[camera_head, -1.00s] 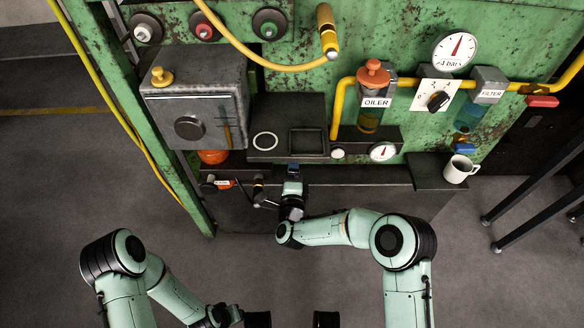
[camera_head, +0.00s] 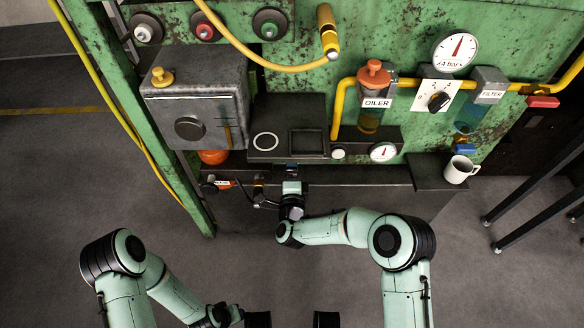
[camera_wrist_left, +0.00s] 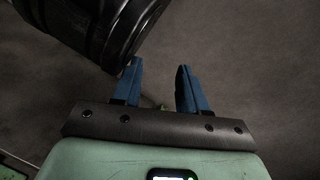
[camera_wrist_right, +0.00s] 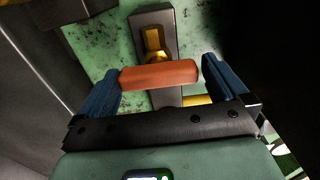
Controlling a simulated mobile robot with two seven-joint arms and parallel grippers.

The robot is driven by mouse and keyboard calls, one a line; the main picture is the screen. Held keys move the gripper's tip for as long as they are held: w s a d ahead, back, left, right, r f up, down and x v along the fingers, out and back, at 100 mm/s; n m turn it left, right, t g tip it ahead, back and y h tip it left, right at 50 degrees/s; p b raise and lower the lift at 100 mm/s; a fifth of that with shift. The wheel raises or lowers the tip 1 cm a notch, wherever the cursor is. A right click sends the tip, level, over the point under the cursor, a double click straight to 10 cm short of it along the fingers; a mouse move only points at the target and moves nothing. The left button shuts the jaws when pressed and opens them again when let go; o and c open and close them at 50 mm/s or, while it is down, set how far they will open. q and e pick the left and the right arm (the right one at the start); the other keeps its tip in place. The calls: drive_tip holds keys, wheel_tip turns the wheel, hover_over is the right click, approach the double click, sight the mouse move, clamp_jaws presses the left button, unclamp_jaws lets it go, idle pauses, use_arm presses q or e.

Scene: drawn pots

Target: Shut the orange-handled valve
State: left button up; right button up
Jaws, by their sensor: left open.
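The orange handle (camera_wrist_right: 158,75) lies crosswise in the right wrist view, in front of a brass fitting (camera_wrist_right: 153,45) on a grey block. My right gripper (camera_wrist_right: 161,76) is open, with one blue finger by each end of the handle. Contact is hard to tell. In the head view my right gripper (camera_head: 292,170) is at the front edge of the dark ledge, its fingers mostly hidden, and I cannot make out this handle there. My left gripper (camera_wrist_left: 160,82) is open and empty above the grey floor.
The oiler (camera_head: 374,85), yellow pipe (camera_head: 338,105) and dark shelf (camera_head: 285,150) are above my right gripper. A white mug (camera_head: 460,169) stands at right on a ledge. A red handle (camera_head: 543,101) is at far right. A labelled red-orange part (camera_head: 222,184) is at left.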

use_arm(q)
drive_tip(key=shift+t, duration=0.5)
drive_tip(key=r, duration=0.1)
drive_tip(key=w+r+p, duration=0.1)
drive_tip(key=w+d+r+p, duration=0.1)
drive_tip(key=r, duration=0.1)
drive_tip(key=shift+d, duration=0.1)
use_arm(e)
drive_tip(key=s, duration=1.3)
drive_tip(key=shift+s, duration=0.15)
